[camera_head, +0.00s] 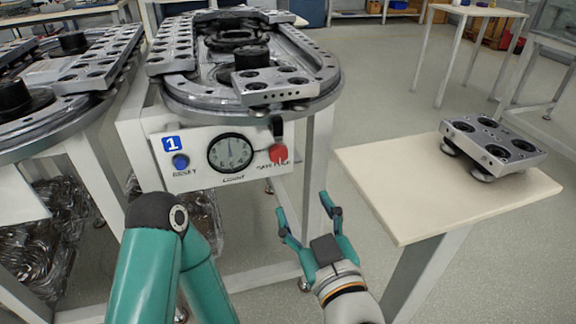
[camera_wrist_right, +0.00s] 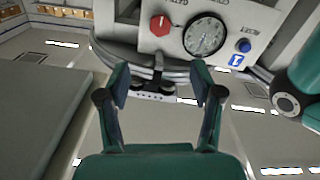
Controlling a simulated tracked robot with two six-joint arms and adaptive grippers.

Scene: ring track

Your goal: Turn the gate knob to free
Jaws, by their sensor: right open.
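The gate knob (camera_head: 278,154) is a red knob at the right end of a white control panel (camera_head: 205,178) under the ring track. In the right wrist view, which is upside down, the red knob (camera_wrist_right: 160,25) is at the top, beyond the fingertips. Its pointer position and lettering are too small to read surely. My right gripper (camera_head: 304,218) is open and empty, below and right of the knob and apart from it. Its two fingers are spread in the wrist view (camera_wrist_right: 162,84). My left gripper is out of view.
The panel also has a round dial (camera_head: 230,153) and a blue knob (camera_head: 180,161). The ring track (camera_head: 325,85) overhangs the panel and carries pallets. A side table (camera_head: 400,190) at right holds a metal pallet (camera_head: 495,146). A second track (camera_head: 60,140) stands at left. Floor between is free.

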